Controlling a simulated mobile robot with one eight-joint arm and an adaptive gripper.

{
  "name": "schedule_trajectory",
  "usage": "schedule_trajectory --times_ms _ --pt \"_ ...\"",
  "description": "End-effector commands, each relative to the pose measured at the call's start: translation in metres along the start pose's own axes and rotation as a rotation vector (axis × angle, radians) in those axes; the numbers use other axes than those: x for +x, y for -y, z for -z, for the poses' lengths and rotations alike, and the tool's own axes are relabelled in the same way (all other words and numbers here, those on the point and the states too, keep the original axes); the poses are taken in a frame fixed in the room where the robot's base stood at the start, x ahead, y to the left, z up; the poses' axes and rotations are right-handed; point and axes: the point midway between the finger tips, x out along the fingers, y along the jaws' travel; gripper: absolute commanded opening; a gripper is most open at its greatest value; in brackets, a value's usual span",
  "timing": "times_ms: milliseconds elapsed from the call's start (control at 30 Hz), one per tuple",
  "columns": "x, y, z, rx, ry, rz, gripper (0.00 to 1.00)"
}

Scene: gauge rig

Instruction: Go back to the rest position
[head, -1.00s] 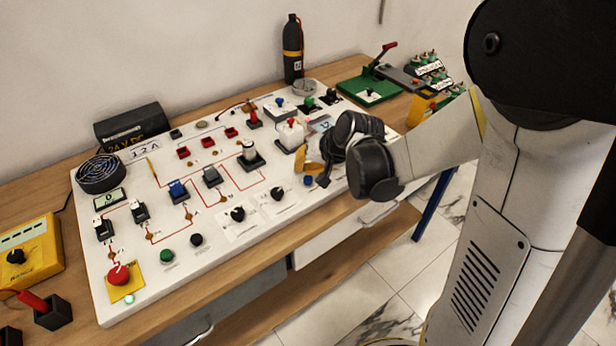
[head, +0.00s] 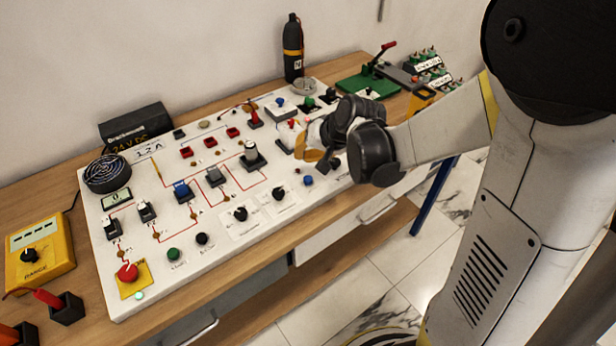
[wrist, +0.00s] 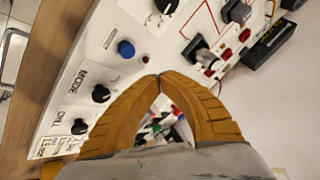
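My gripper (head: 310,160) is at the right part of the white control panel (head: 133,303), partly hidden behind my black wrist joint in the head view. In the wrist view its two orange fingers (wrist: 159,76) meet at the tips, with nothing between the tips. Through the gap behind the tips, small coloured items show, blurred. The blue button (wrist: 126,48) and the black MODE knob (wrist: 101,93) lie beside the left finger in the wrist view. I cannot tell how far the fingers are above the panel.
The panel carries a red emergency button (head: 127,272), switches and knobs. A yellow meter (head: 40,255) stands at the left, a black bottle (head: 293,50) at the back, and a green base with a red-handled lever (head: 367,83) at the back right. Floor is clear in front.

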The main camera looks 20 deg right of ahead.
Motion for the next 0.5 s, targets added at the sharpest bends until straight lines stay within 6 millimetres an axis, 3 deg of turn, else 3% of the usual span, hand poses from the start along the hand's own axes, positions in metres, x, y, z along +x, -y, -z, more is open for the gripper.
schedule_trajectory --times_ms 500 --pt "-0.0043 0.0012 -0.0008 -0.006 -0.001 -0.004 0.0"
